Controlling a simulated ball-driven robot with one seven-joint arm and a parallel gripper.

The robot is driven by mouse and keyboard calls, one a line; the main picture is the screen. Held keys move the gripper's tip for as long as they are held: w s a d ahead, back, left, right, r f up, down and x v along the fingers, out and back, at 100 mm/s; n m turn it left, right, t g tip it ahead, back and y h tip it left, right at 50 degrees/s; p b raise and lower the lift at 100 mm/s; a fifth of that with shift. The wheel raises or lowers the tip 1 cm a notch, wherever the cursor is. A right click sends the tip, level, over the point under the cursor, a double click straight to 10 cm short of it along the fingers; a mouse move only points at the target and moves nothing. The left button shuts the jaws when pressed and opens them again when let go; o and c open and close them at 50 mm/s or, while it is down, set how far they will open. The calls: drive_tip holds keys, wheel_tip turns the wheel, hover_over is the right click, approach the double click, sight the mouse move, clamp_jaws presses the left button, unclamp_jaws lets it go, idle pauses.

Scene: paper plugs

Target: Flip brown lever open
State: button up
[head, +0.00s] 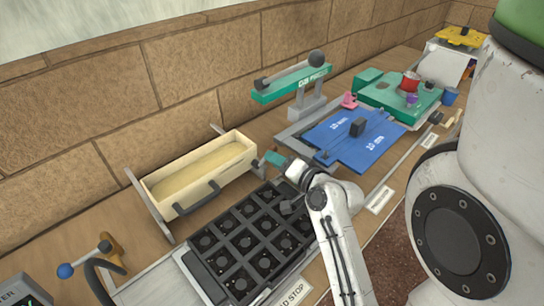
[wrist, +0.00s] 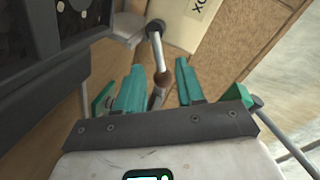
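The brown lever shows in the wrist view as a grey rod with a round brown knob (wrist: 163,78) at its end. The rod runs up from the knob to a grey pivot near the box. My gripper (wrist: 160,75) has its teal fingers apart, one on each side of the knob. I see a gap on both sides of the knob; whether it lies at fingertip depth I cannot tell. In the head view my gripper (head: 268,160) is at the right end of the cream box, and the brown knob cannot be made out there.
The cream open-topped box (head: 205,172) stands left of my gripper. A black gridded tray (head: 245,240) lies below my arm. A green press arm (head: 290,84) and a blue plate (head: 350,140) stand further right. A blue-knobbed lever (head: 66,270) is at lower left.

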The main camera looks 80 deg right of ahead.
drive_tip(key=shift+x, duration=1.15)
drive_tip(key=shift+c, duration=0.4)
clamp_jaws()
